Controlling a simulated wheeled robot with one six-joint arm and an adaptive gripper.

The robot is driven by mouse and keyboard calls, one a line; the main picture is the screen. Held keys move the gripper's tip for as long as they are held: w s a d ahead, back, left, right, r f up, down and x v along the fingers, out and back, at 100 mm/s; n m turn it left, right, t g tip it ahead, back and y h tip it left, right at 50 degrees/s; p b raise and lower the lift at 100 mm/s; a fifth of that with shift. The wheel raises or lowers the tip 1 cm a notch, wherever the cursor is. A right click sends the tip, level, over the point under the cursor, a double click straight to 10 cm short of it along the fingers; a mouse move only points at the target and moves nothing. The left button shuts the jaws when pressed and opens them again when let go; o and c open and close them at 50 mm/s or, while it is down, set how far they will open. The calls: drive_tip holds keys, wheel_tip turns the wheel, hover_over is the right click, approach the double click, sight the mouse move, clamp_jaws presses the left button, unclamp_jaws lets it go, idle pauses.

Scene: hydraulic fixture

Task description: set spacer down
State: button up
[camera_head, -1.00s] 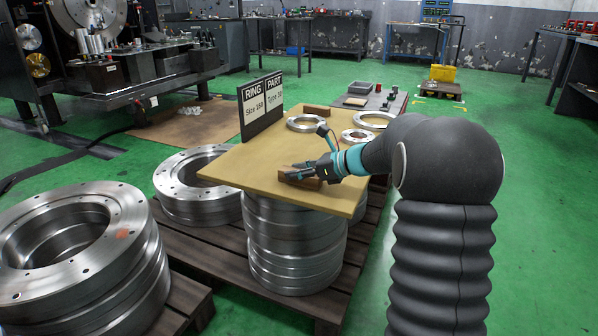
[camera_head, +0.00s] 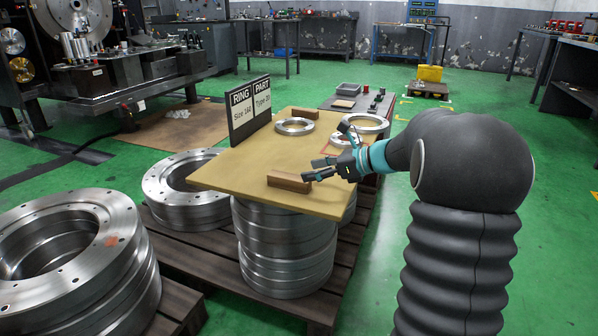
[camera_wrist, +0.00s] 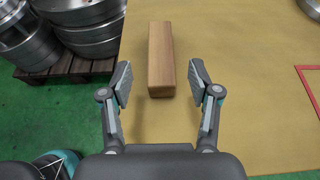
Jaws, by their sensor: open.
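The spacer appears to be a brown wooden block (camera_head: 287,182), lying flat near the front edge of the tan board (camera_head: 235,172). In the wrist view the block (camera_wrist: 160,52) lies lengthwise, its near end between and slightly ahead of the fingertips. My gripper (camera_head: 316,169) is open and empty, just right of the block. In the wrist view my gripper (camera_wrist: 161,78) has one finger on each side, with clear gaps to the block. The block rests on the board, not held.
A similar wooden block (camera_head: 305,113) lies at the board's back edge. Metal rings (camera_head: 294,126) lie on the board's far part, and a RING/PART sign (camera_head: 250,108) stands at its left edge. Stacked metal rings (camera_head: 285,250) support the board. The board's middle is clear.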

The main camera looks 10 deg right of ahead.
drive_tip(key=shift+v, duration=1.7)
drive_tip(key=s+a+n+g+h, duration=0.2)
drive_tip(key=s+a+n, duration=0.35)
drive_tip(key=s, duration=0.25)
drive_tip(key=s+a+n+g+h, duration=0.25)
drive_tip(key=s+a+n, duration=0.3)
drive_tip(key=s, duration=0.35)
drive_tip(key=s+d+f+n+t+h, duration=0.1)
drive_tip(key=s+f+n+h, duration=0.1)
drive_tip(key=s+n, duration=0.5)
drive_tip(key=s+d+f+n+t+h, duration=0.1)
drive_tip(key=s+f+n+h, duration=0.1)
drive_tip(key=s+n+h, duration=0.2)
drive_tip(key=s+n, duration=0.3)
drive_tip(key=s, duration=0.3)
drive_tip(key=shift+d, duration=0.2)
